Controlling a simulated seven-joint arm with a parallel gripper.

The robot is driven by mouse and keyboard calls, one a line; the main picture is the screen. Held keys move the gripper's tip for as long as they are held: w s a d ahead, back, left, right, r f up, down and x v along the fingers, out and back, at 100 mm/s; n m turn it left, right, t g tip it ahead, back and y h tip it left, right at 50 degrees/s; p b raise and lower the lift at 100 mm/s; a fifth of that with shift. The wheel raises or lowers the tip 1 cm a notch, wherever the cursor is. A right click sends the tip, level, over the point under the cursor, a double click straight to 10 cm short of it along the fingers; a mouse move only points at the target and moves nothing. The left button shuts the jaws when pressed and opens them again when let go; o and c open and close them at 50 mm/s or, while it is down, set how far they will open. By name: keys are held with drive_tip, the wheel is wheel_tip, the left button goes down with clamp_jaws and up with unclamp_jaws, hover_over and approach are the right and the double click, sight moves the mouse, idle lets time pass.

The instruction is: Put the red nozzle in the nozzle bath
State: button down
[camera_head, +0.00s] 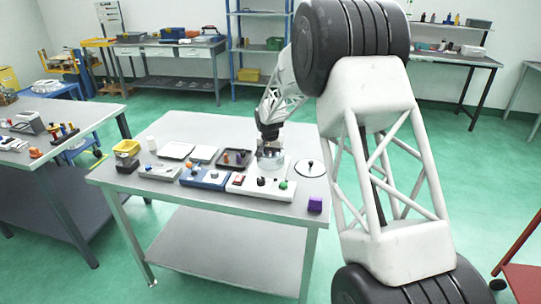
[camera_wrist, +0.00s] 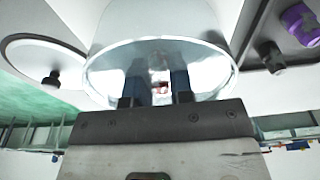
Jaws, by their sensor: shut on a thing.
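The nozzle bath looks like the round shiny metal pot (camera_head: 270,162) on the middle table; its open rim fills the middle of the wrist view (camera_wrist: 105,75). My gripper (camera_head: 268,138) is directly over the pot, pointing down. In the wrist view, my two dark fingers (camera_wrist: 160,88) show within the rim's outline. A small red thing (camera_wrist: 161,89), likely the red nozzle, shows between them, and they are shut on it. Most of it is hidden by the fingers. I cannot tell how deep it is or whether it touches the pot.
A round lid with a dark knob (camera_head: 310,168) lies right of the pot. A dark tray (camera_head: 235,166) with small coloured parts, including a purple one (camera_wrist: 300,25), is close on the left.

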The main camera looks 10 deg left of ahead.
drive_tip(key=shift+f, duration=0.15)
drive_tip(key=c, duration=1)
unclamp_jaws()
wheel_tip(320, 180, up, 12)
drive_tip(key=s, duration=0.1)
drive_tip(key=shift+s, duration=0.4)
idle(0.3)
